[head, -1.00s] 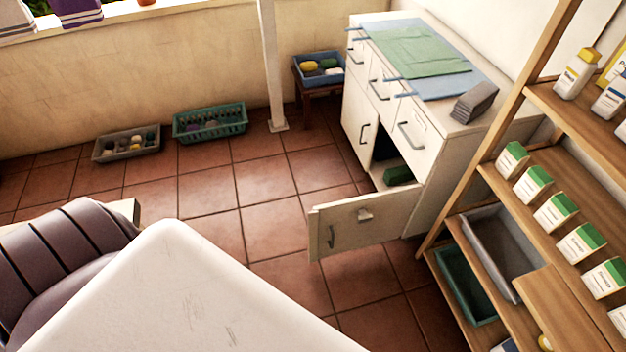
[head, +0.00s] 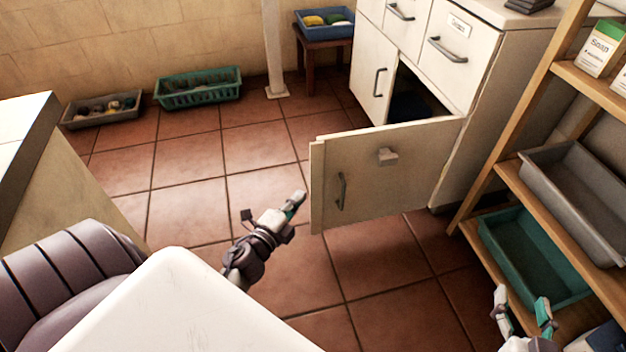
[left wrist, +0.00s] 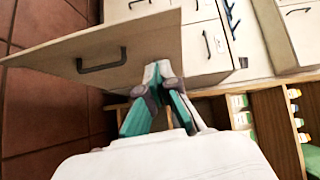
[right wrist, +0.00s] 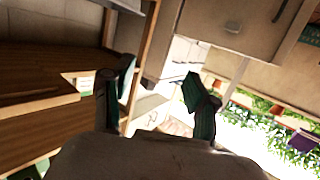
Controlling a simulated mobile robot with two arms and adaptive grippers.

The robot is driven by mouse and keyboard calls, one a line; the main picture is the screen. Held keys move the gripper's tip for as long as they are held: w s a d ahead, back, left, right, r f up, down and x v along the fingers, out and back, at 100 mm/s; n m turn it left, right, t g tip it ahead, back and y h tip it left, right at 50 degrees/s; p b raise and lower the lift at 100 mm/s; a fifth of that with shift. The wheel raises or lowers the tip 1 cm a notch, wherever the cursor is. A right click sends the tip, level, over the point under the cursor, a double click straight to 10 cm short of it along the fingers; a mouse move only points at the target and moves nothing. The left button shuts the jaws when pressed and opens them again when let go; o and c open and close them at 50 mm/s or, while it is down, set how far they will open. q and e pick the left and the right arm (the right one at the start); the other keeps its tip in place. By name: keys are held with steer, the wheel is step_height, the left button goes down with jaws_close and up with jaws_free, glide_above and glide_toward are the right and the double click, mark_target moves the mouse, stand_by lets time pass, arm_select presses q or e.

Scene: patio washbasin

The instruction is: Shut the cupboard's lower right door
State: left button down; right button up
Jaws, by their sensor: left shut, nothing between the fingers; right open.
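The cupboard (head: 480,85) stands at the upper right in the head view. Its lower right door (head: 375,185) hangs wide open, swung out to the left, with a grey bar handle (head: 341,192) near its free edge and a small pale block on its face. The door also shows in the left wrist view (left wrist: 125,45). My left gripper (head: 298,196) is shut and empty, just left of the door's free edge and apart from it in the head view. My right gripper (head: 522,305) is open and empty at the bottom right, in front of the shelf rack.
A wooden rack (head: 507,176) with a grey tray (head: 575,205) and a green tray (head: 520,262) stands close on the right. Two baskets (head: 198,92) (head: 98,112) lie by the back wall. A low stool (head: 322,40) bears a blue crate. Tiled floor is free left of the door.

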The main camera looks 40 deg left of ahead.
arm_select(q)
steer(key=w+r+m, duration=0.1)
steer(key=b, duration=0.1)
glide_toward(320, 153)
steer(key=w+d, duration=0.3)
steer(key=w+a, duration=0.1)
steer(key=w+a+b, duration=0.1)
steer(key=shift+w+a+f, duration=0.1)
steer(key=shift+w+a, duration=0.15)
steer(key=shift+a, duration=0.1)
steer(key=shift+w+a, duration=0.35)
steer(key=shift+a, duration=0.05)
arm_select(e)
step_height(320, 153, up, 9)
steer(key=a+t+y, duration=0.1)
steer(key=t, duration=0.4)
steer(key=shift+s+y, duration=0.25)
steer(key=shift+y, duration=0.05)
